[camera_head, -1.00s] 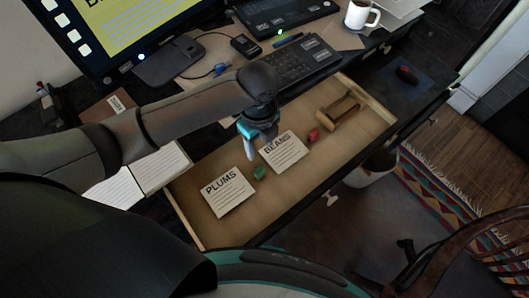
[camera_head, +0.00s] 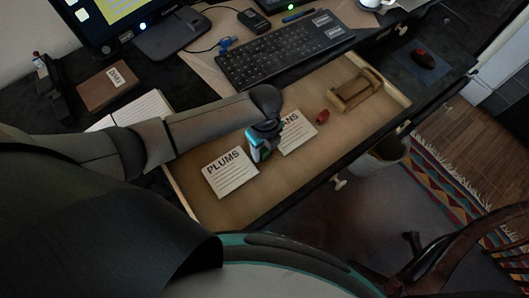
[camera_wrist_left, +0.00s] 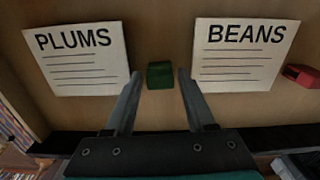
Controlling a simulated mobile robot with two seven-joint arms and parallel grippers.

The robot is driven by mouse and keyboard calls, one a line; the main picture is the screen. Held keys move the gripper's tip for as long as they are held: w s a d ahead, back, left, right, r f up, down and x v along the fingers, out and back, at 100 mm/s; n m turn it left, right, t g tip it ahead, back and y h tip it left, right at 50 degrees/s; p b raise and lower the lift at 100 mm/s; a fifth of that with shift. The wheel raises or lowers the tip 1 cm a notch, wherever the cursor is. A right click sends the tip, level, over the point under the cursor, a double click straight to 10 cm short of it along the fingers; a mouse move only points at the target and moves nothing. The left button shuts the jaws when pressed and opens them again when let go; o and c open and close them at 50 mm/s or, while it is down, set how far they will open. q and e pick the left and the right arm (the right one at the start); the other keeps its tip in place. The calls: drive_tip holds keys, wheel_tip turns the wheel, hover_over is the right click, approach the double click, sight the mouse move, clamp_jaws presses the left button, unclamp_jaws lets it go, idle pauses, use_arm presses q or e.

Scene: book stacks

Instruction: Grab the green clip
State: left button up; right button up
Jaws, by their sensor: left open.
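The green clip (camera_wrist_left: 160,75) lies on the drawer floor between two cards, as the left wrist view shows. My left gripper (camera_wrist_left: 159,78) is open, with one finger on each side of the clip in that view. Whether the fingers touch the clip I cannot tell. In the head view my left gripper (camera_head: 260,152) is low over the drawer and largely hides the clip. My right gripper is not in view.
The PLUMS card (camera_head: 231,172) and the partly hidden BEANS card (camera_head: 297,133) lie in the open wooden drawer (camera_head: 205,207). A red clip (camera_head: 322,117) and a wooden holder (camera_head: 354,90) lie further right. The keyboard (camera_head: 284,52) is on the desk behind.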

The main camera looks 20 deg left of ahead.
use_arm(q)
drive_tip(key=shift+f, duration=0.3)
drive_tip(key=shift+c, duration=0.3)
clamp_jaws()
drive_tip(key=shift+r, duration=0.1)
